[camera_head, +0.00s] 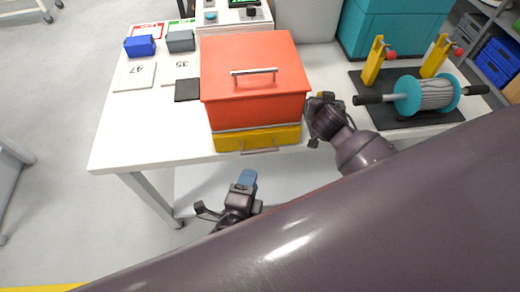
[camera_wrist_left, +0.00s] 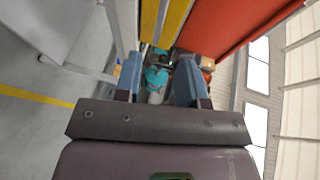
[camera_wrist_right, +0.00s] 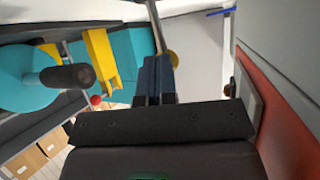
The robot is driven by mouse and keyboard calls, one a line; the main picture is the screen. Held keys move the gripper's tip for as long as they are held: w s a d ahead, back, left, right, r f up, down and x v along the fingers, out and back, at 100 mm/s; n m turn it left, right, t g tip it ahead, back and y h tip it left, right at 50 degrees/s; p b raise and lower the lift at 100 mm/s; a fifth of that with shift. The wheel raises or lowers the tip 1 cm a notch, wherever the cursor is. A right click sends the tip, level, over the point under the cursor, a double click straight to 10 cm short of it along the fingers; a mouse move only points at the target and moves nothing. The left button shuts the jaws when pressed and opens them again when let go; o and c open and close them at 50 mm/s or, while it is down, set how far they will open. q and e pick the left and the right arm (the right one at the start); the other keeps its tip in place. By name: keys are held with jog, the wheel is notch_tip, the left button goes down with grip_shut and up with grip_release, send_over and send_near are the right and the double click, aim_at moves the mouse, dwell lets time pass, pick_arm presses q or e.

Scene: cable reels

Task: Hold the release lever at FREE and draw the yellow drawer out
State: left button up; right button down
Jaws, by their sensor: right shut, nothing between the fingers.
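The red cabinet (camera_head: 255,80) stands near the table's front edge. The yellow drawer (camera_head: 228,141) is at its base, with a grey handle (camera_head: 260,149) on its front; it looks closed. My left gripper (camera_head: 247,180) is open and empty in front of and below the drawer. In the left wrist view the drawer (camera_wrist_left: 176,22) lies beyond its parted blue fingers (camera_wrist_left: 158,78). My right gripper (camera_head: 318,100) is beside the cabinet's right side, shut and empty. In the right wrist view, a rod with a dull-yellow round end (camera_wrist_right: 172,59), possibly the release lever, shows beside its fingertips (camera_wrist_right: 154,62). No FREE marking is readable.
A cable reel (camera_head: 435,94) with yellow posts stands on a dark mat to the right. A blue block (camera_head: 140,46), a grey block (camera_head: 181,41) and number cards lie on the left. A teal case (camera_head: 385,25) is behind. The floor before the table is clear.

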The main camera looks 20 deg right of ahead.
aim_at(260, 152)
pick_arm(q)
jog(key=x, duration=1.1)
jog(key=shift+w, duration=0.1)
grip_shut()
